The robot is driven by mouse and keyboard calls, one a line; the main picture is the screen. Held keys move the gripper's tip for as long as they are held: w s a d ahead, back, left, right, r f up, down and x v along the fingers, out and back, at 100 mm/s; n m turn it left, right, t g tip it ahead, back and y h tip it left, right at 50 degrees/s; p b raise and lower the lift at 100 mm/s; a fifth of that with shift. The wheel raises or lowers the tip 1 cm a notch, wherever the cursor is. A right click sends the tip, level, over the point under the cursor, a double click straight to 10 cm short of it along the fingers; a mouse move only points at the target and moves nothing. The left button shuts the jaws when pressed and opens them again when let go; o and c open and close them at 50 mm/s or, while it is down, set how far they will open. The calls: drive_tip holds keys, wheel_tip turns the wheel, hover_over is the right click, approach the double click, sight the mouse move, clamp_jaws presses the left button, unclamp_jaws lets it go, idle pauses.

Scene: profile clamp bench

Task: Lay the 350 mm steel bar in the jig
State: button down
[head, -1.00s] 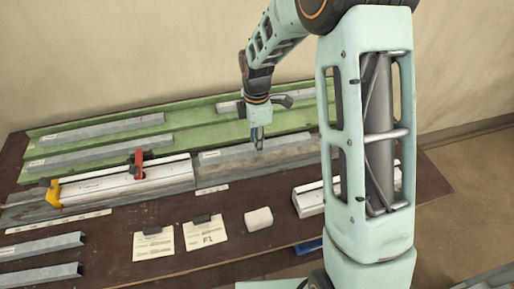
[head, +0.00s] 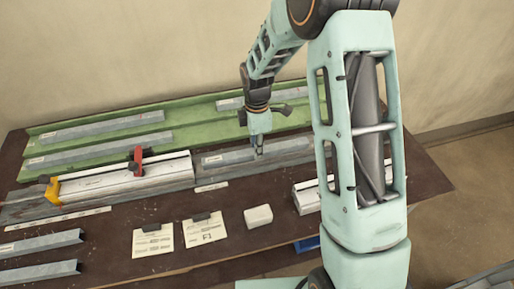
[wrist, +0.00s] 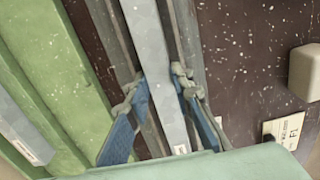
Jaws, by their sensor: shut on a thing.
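The steel bar (head: 232,156) is a grey bar with a small white label near its left end. My gripper (head: 258,151) is shut on it near its middle. In the wrist view the bar (wrist: 155,45) runs between the blue fingers of my gripper (wrist: 160,95). The jig is a long grey base (head: 213,176) with a white block, a red clamp (head: 137,160) and a yellow part at its left. The bar lies lengthwise over the open right part of the jig, very low. I cannot tell whether it touches the base.
A green rack (head: 185,146) behind holds several grey bars. Two bars (head: 40,245) lie at the front left. Paper cards (head: 205,228), a white block (head: 258,216) and a white rail piece (head: 306,197) lie in front of the jig. Some brown tabletop between them is clear.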

drive_tip(key=c, duration=1.7)
unclamp_jaws()
drive_tip(key=shift+s+f, duration=0.2)
drive_tip(key=shift+f, duration=0.25)
drive_tip(key=shift+r, duration=0.15)
drive_tip(key=shift+r+p, duration=0.35)
drive_tip(key=shift+p, duration=0.05)
drive_tip(key=r, duration=1.2)
drive_tip(key=shift+w+r, duration=0.2)
drive_tip(key=shift+r, duration=0.1)
